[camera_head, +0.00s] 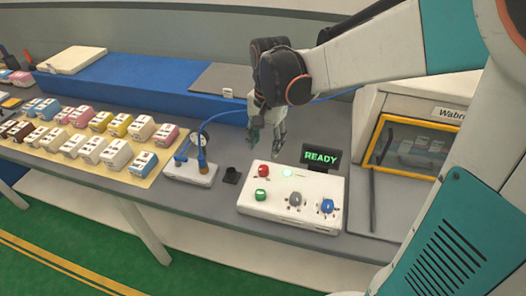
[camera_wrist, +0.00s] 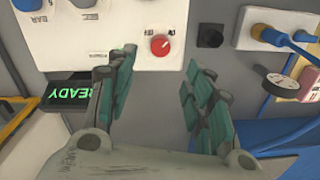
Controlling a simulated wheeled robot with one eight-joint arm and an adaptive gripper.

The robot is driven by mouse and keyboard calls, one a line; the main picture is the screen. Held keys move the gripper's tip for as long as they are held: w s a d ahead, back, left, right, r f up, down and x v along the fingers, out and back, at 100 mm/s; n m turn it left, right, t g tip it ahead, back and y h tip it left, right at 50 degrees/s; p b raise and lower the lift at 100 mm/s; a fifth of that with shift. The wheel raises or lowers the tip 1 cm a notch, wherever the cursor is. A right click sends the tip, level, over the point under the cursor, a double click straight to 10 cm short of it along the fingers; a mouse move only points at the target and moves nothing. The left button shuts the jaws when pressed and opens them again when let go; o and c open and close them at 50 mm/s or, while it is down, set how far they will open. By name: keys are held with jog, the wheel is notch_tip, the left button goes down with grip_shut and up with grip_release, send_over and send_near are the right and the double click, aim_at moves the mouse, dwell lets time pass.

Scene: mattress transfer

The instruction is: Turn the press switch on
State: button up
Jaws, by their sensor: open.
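A white control box (camera_head: 290,212) stands on the grey bench. It carries a red knob (camera_head: 264,171), a green button (camera_head: 262,196), a grey knob (camera_head: 295,199), a blue knob (camera_head: 327,206) and a lit green spot. I cannot tell which control is the press switch. A black display (camera_head: 321,157) reads READY in green. My gripper (camera_head: 265,147) is open and empty, pointing down behind the box's red knob corner. In the wrist view, the red knob (camera_wrist: 160,45) with a white mark appears just beyond my parted fingers (camera_wrist: 160,62), apart from them.
The press (camera_head: 412,140) with a yellow-framed window stands at the right. A gauge on a white base (camera_head: 190,172) and a small black block (camera_head: 231,175) sit left of the box. Several coloured blocks (camera_head: 92,148) fill a board farther left. A blue hose crosses behind.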

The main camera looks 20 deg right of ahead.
notch_tip(320, 180, up, 2)
jog(key=shift+s, duration=0.1)
dwell(0.4)
jog(key=s+r+n+t, duration=0.4)
jog(key=s+n, duration=0.5)
jog(key=s, duration=0.5)
jog(key=t, duration=0.2)
jog(key=shift+s+a+n+t, duration=0.25)
jog(key=shift+n+t, duration=0.05)
jog(key=shift+t, duration=0.1)
dwell(1.3)
